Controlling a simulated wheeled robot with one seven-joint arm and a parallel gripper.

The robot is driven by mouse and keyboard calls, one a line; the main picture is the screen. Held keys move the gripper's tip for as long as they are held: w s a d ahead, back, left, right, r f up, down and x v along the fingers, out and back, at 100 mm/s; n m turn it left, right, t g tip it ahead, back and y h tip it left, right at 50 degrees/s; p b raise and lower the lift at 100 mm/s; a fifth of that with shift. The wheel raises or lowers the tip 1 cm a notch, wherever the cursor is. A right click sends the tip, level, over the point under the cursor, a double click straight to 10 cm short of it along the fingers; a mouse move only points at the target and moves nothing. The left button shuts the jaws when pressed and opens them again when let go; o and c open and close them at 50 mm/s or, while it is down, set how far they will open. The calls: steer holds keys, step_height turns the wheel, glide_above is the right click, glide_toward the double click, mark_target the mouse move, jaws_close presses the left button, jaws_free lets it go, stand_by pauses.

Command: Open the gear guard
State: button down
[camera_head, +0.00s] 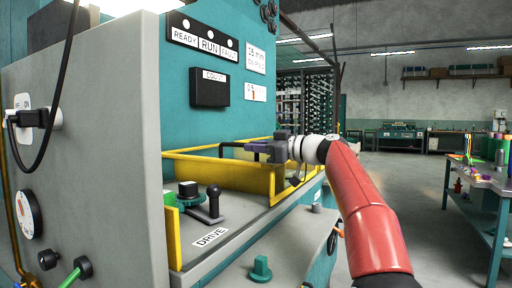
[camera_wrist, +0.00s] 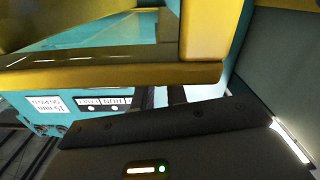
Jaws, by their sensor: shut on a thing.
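The gear guard (camera_head: 215,174) is a yellow frame with see-through panels on the teal and grey machine, at the middle of the head view. Its yellow rail (camera_wrist: 120,76) crosses the upper part of the wrist view. A thin black bar (camera_head: 230,146) stands at the guard's upper edge and runs to my gripper (camera_head: 254,151). My gripper is shut on this bar, which looks like the guard's handle. The contact itself is small in the head view and hidden in the wrist view by the dark gripper body.
A black lever (camera_head: 212,204) and a dark knob on a green base (camera_head: 189,191) stand by the DRIVE label (camera_head: 210,237). A grey cabinet (camera_head: 95,150) with a cable and dial fills the left. A workbench (camera_head: 480,178) is at the right; open floor lies between.

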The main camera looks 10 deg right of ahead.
steer(key=c, duration=1.7)
jaws_free()
steer(key=shift+s, duration=0.1)
steer(key=b+v, duration=0.2)
steer(key=v, duration=0.5)
steer(key=shift+s+d, duration=0.25)
steer(key=shift+d, duration=0.05)
